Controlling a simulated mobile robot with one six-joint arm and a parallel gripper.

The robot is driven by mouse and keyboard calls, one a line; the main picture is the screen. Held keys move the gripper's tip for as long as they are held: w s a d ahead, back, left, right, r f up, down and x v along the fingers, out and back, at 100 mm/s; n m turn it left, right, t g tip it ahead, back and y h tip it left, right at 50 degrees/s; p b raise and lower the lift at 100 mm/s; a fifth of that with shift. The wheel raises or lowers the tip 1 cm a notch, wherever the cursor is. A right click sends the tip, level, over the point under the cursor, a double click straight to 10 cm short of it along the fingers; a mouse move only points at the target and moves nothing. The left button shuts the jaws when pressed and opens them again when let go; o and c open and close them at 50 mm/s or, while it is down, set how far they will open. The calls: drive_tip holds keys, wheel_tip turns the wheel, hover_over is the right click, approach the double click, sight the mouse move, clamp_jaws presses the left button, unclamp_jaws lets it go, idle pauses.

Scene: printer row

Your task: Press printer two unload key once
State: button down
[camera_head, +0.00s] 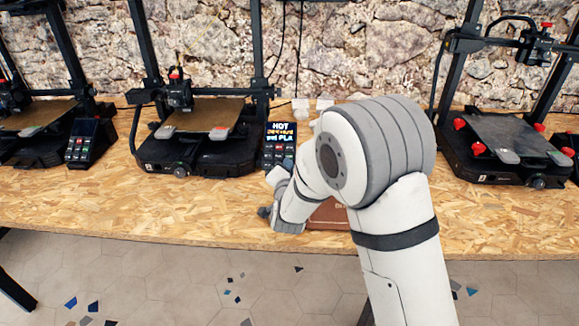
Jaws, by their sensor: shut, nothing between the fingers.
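The middle printer (203,130) is black with a tan bed, and I take it as printer two. Its control panel (281,143) stands at its right side. The panel's lit screen (284,131) reads "HOT" on top and "PLA" below, with a blurred orange line between. Small keys (279,160) sit under the screen, too small for their labels to be read. My wrist hides part of the space in front of the panel.
A left printer (38,128) with its own panel (86,142) and a right printer (500,140) with red clips flank it. A brown flat object (330,216) lies partly behind my arm. The wooden table's front strip (130,208) is clear. A stone wall stands behind.

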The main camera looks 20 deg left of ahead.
drive_tip(key=shift+w+d+f+b, duration=0.15)
drive_tip(key=shift+d+f+b, duration=0.1)
drive_tip(key=shift+f+b, duration=0.35)
idle(0.6)
drive_tip(key=shift+f, duration=0.25)
drive_tip(key=shift+s+a+r, duration=0.1)
drive_tip(key=shift+s, duration=0.15)
drive_tip(key=shift+s+r, duration=0.2)
drive_tip(key=shift+r, duration=0.15)
drive_tip(key=s+r, duration=0.1)
drive_tip(key=s+r+p, duration=0.1)
drive_tip(key=r, duration=0.1)
drive_tip(key=shift+s+r, duration=0.1)
drive_tip(key=shift+r, duration=0.25)
idle(0.4)
